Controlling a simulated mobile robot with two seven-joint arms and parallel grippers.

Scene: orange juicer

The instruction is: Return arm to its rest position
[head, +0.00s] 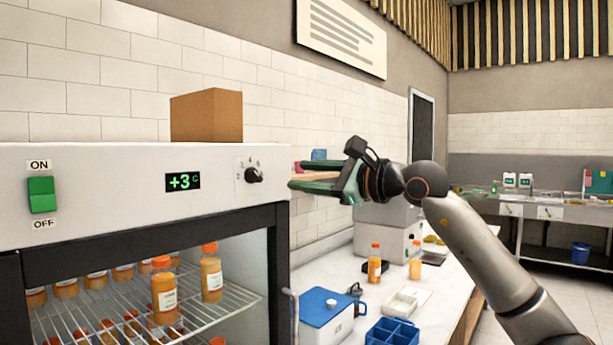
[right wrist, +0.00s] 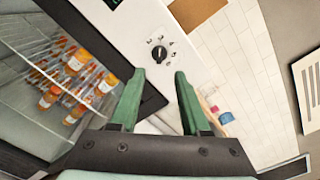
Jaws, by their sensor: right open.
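My right arm (head: 480,250) reaches in from the right in the head view. Its gripper (head: 297,176) is raised beside the right end of the white cooler's front panel (head: 110,190), pointing left. Its two green fingers are apart with nothing between them. In the right wrist view the open gripper (right wrist: 159,74) points toward the panel's black dial (right wrist: 159,53), with a visible gap between the fingertips. The dial also shows in the head view (head: 254,175), left of the fingertips. I cannot tell whether the fingers touch the panel. My left gripper is not in view.
Orange bottles (head: 164,290) stand on wire shelves inside the cooler. A cardboard box (head: 206,116) sits on top. Below my right arm, a counter (head: 318,278) holds a blue-lidded box (head: 326,306), a blue tray (head: 392,332) and two bottles (head: 375,263). Open air surrounds the arm.

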